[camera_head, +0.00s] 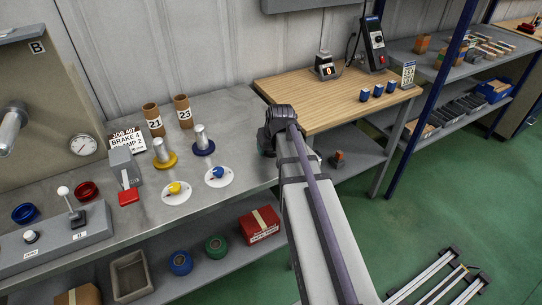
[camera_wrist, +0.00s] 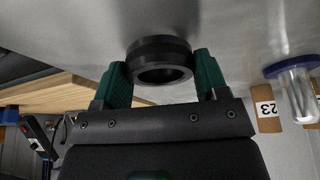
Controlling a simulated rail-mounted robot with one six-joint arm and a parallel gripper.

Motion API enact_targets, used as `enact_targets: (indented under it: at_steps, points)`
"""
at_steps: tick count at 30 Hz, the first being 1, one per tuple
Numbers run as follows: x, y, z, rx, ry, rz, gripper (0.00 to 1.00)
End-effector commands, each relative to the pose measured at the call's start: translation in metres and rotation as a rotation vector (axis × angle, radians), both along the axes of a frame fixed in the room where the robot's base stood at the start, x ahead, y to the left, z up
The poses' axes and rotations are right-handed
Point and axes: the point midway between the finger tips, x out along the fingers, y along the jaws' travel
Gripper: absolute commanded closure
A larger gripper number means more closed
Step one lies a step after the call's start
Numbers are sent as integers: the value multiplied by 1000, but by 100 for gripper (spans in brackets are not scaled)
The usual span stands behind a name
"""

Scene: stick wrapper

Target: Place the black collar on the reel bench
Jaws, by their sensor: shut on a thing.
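The black collar (camera_wrist: 158,48) is a thick dark ring between the two green fingers of my gripper (camera_wrist: 161,66) in the wrist view. My gripper is shut on it. Grey metal of the steel bench fills the view behind the collar; I cannot tell whether they touch. In the head view my gripper (camera_head: 266,143) is at the right end of the steel bench (camera_head: 235,110), near the wooden-topped bench (camera_head: 300,95). My arm hides the collar there. The steel bench bears upright spindles on a yellow base (camera_head: 164,153) and a blue base (camera_head: 202,141).
Cardboard tubes marked 21 (camera_head: 153,119) and 23 (camera_head: 183,111) stand at the back. White discs with yellow (camera_head: 175,198) and blue (camera_head: 219,182) pieces lie in front of the spindles. Bare steel lies between the blue spindle and my gripper.

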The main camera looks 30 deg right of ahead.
Motion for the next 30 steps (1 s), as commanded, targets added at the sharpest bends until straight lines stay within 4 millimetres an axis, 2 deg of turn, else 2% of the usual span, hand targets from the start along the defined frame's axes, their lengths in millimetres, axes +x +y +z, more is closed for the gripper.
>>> enact_targets:
  at_steps: [1,6,11,12,18,20,26,30]
  points:
    - [0,0,-11,0,0,0,63]
    - [0,0,-6,0,0,0,63]
    - [0,0,-11,0,0,0,63]
    - [0,0,-9,0,0,0,30]
    - [0,0,-9,0,0,0,11]
    - [0,0,-9,0,0,0,7]
    - [0,0,-8,0,0,0,7]
    - [-2,0,4,0,0,0,7]
